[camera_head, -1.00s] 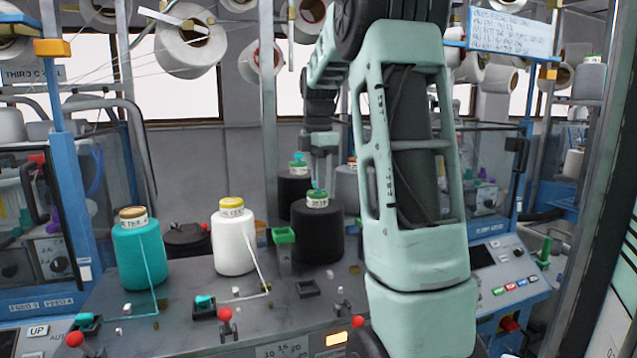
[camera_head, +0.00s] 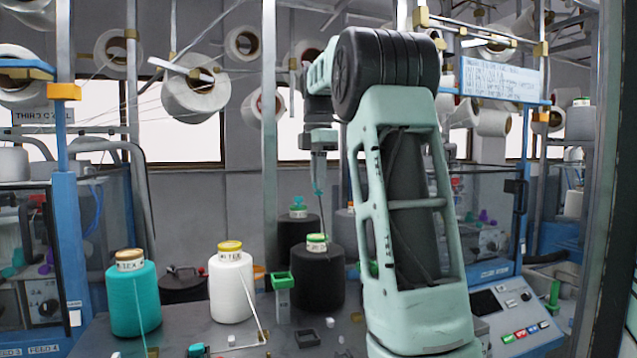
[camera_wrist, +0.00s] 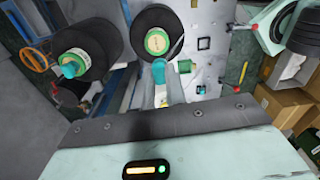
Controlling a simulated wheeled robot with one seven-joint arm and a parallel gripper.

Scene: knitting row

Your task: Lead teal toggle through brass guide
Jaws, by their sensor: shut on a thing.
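My gripper (camera_head: 319,188) is shut on a small teal toggle (camera_head: 319,192) and holds it in the air above the front black cone (camera_head: 318,280). A dark thread runs from the toggle down to the cone's green-and-white top. A similar teal piece (camera_head: 298,201) sits on the rear black cone (camera_head: 297,232). Several brass-coloured fittings are in view, such as one on the overhead rail (camera_head: 420,17); I cannot tell which is the brass guide.
A teal cone (camera_head: 134,297) and a white cone (camera_head: 231,290) stand to the left on the grey deck (camera_head: 205,330). A green-topped post (camera_head: 283,282) stands beside the front black cone. White spools hang behind, and metal uprights and rails frame the space.

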